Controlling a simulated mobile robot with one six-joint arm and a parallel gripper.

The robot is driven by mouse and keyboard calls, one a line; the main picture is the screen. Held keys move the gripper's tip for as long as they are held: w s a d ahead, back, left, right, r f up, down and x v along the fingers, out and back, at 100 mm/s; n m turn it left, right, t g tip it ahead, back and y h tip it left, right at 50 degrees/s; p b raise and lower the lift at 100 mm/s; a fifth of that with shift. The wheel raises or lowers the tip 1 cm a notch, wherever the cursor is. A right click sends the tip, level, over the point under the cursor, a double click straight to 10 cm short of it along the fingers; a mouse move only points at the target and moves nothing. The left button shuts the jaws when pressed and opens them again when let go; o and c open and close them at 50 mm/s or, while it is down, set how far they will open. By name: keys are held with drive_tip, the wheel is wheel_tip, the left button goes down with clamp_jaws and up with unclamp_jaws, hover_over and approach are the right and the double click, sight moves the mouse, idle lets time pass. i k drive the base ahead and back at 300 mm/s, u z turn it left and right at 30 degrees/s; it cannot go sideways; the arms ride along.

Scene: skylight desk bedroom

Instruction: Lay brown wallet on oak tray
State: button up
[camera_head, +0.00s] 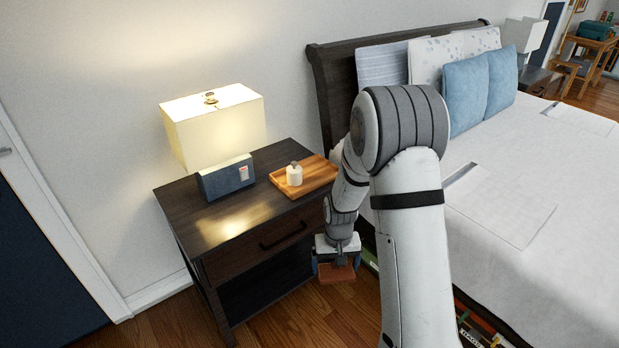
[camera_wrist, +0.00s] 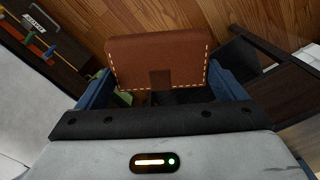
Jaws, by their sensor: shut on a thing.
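The brown wallet (camera_wrist: 160,55) is between the blue fingers of my gripper (camera_wrist: 165,88) in the wrist view, with pale stitching along its edges. In the head view the wallet (camera_head: 337,273) shows below my gripper (camera_head: 336,266), in front of the nightstand's right side and lower than its top. My gripper is shut on it. The oak tray (camera_head: 318,178) lies on the nightstand top, toward the back right. A small white jar-like item (camera_head: 294,175) stands on the tray's left part. My arm hides a little of the tray's right side.
The bed (camera_head: 510,190) is close on the right. The nightstand's front left top is clear.

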sight(316, 172)
drive_tip(key=u, duration=0.05)
drive_tip(key=i, duration=1.65)
drive_tip(key=z, duration=0.05)
